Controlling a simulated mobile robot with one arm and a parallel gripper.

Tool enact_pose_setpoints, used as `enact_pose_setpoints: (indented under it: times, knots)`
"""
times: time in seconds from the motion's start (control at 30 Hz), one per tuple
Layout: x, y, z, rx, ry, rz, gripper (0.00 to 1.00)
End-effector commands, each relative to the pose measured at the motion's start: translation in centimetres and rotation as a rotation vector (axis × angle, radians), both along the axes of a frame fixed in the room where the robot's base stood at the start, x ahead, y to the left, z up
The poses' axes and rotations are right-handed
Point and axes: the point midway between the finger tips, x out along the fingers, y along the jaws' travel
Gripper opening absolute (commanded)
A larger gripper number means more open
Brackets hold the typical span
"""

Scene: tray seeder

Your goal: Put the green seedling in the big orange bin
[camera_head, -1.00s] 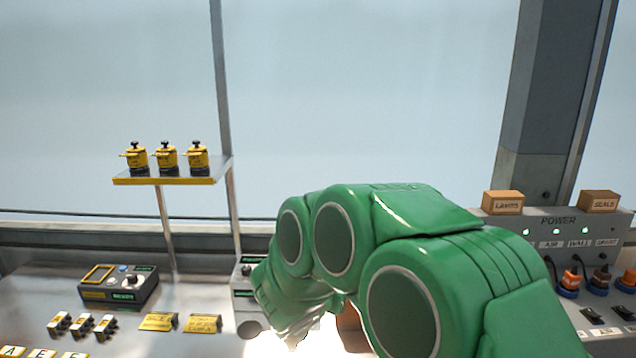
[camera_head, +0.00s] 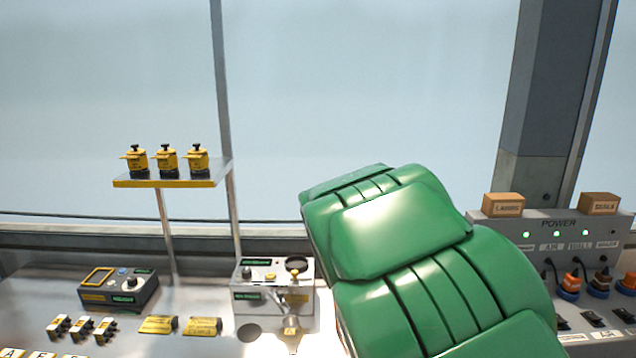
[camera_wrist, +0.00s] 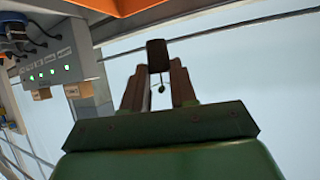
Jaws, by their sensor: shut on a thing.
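In the wrist view my gripper (camera_wrist: 157,70) is shut on the seedling (camera_wrist: 157,54), a dark brown plug with a thin stem and a small green tip. The wrist picture is upside down, so the plug shows above the green tip. An orange surface (camera_wrist: 125,22) crosses the top of that view, apart from the seedling; I cannot tell whether it is the big orange bin. In the head view my green arm hides the gripper and seedling, and no orange bin can be made out.
A grey power panel (camera_head: 548,240) with plugs and two small boxes stands at right. A grey device (camera_head: 262,305) stands left of my arm. A yellow-edged shelf (camera_head: 165,183) holds three yellow pots. A black control box (camera_head: 118,290) sits on the bench at left.

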Motion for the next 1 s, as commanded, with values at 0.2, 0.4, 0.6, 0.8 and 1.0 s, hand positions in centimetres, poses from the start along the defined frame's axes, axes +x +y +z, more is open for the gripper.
enact_pose_setpoints:
  times: [0.2,0.4,0.6,0.8,1.0]
  knots:
    - [0.6,-1.4,0.7,0.001,-0.002,0.025,0.00]
    - [0.8,-1.9,0.9,0.000,-0.002,0.038,0.00]
    - [0.7,-1.2,0.7,0.001,-0.001,0.045,0.00]
    - [-0.1,2.2,-0.5,0.010,0.003,0.071,0.00]
    - [-1.4,6.9,-1.9,0.017,0.004,0.105,0.00]
